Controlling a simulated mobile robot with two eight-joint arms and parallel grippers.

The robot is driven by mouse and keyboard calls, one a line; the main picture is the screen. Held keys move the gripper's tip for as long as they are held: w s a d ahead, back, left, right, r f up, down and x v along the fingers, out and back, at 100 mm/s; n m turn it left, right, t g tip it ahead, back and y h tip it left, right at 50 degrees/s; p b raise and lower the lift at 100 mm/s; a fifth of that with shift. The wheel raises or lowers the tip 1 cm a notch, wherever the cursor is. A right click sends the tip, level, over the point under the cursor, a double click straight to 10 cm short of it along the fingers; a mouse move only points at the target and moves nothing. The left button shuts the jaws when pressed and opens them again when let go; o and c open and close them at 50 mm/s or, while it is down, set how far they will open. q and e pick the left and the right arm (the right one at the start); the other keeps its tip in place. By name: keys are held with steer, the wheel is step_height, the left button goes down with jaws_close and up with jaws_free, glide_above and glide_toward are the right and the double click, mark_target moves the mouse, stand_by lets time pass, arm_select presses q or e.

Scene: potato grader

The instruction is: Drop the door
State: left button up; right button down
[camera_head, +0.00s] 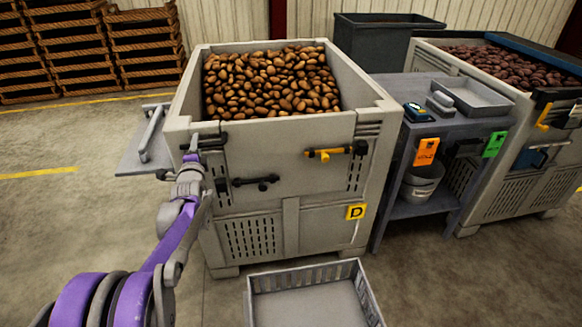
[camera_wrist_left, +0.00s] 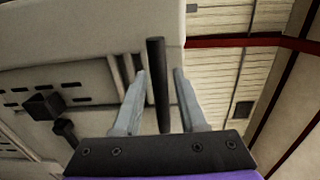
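A grey bin (camera_head: 190,100) full of potatoes (camera_head: 270,82) stands in the middle of the head view. Its front door panel (camera_head: 285,150) is upright and looks closed, with a black bar handle (camera_head: 255,182) at its lower left. A latch with an orange lever (camera_head: 325,153) lies across the door's right edge. My left gripper (camera_head: 193,152) is at the black latch (camera_head: 210,141) on the door's left edge. In the left wrist view its open fingers (camera_wrist_left: 160,75) stand either side of a dark bar (camera_wrist_left: 158,95), with gaps visible. My right gripper is not in view.
A grey crate (camera_head: 307,267) lies on the floor before the bin. A grey cart (camera_head: 445,135) with a tray (camera_head: 472,97) and a bucket (camera_head: 421,182) stands at the right. A grey side shelf (camera_head: 135,160) juts out left. Floor at left is clear.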

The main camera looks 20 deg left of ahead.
arm_select(q)
jaws_close()
steer(key=s+d+f+b, duration=0.3)
steer(key=s+d, duration=0.1)
steer(key=s, duration=0.4)
steer(key=shift+s+d+b, duration=0.2)
steer(key=shift+d+b, duration=0.15)
stand_by(0.5)
